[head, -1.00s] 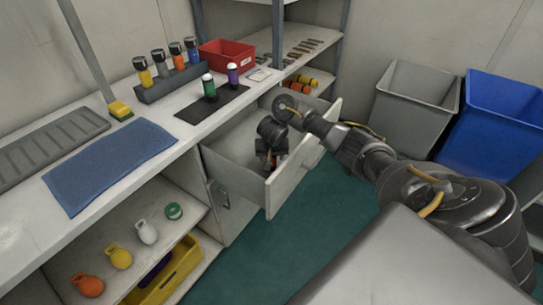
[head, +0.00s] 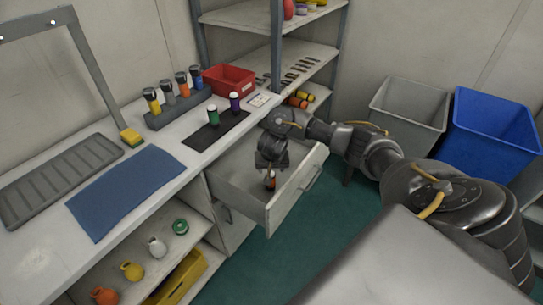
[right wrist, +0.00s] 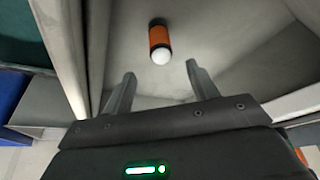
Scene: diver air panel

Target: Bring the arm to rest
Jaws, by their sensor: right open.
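My right arm reaches in from the right in the head view, with its gripper (head: 270,172) above the open drawer (head: 285,212). In the right wrist view the two fingers of this gripper (right wrist: 160,92) are apart with nothing between them. An orange cylinder with a white rounded end (right wrist: 160,42) lies on the drawer floor beyond the fingertips, apart from them. In the head view it shows only as a small orange and white spot, partly hidden by the gripper. My left gripper is in neither view.
The counter holds a blue mat (head: 125,190), a grey slotted tray (head: 60,178), a rack of bottles (head: 180,108), a black mat with two bottles and a red bin (head: 229,80). Grey (head: 408,112) and blue (head: 492,130) bins stand at right. Green floor before the drawer is clear.

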